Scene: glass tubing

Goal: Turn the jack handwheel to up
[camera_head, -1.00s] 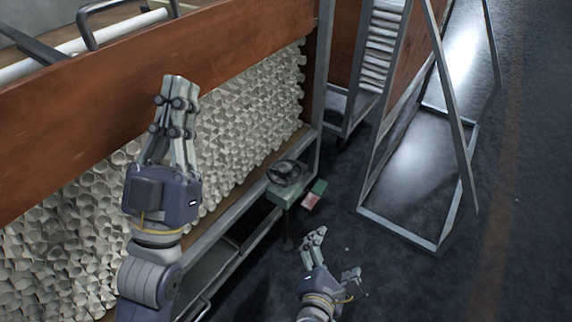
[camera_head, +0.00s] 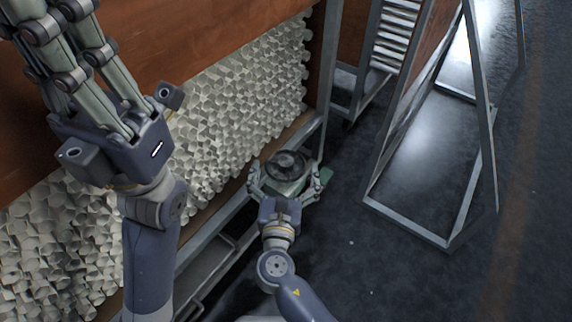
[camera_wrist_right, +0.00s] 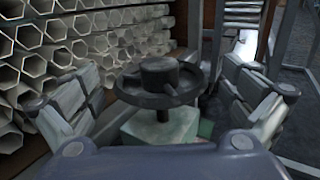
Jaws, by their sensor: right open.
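The dark round jack handwheel (camera_head: 285,160) sits on a short stem above a pale green jack body (camera_head: 290,188), low beside the rack. My right gripper (camera_head: 287,179) is open, with one finger on each side of the wheel. In the right wrist view, the handwheel (camera_wrist_right: 160,82) lies between the spread fingers of the right gripper (camera_wrist_right: 160,75), with gaps visible on both sides. The green body (camera_wrist_right: 150,128) shows under it. My left gripper (camera_head: 75,45) is high at the upper left, before the wooden panel, away from the jack; its fingertips are partly cut off.
The rack (camera_head: 225,125) full of stacked hexagonal glass tubes stands just left of the jack, with a metal rail along its lower edge. A metal A-frame stand (camera_head: 445,243) is at the right. Dark floor (camera_head: 380,275) lies open in front.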

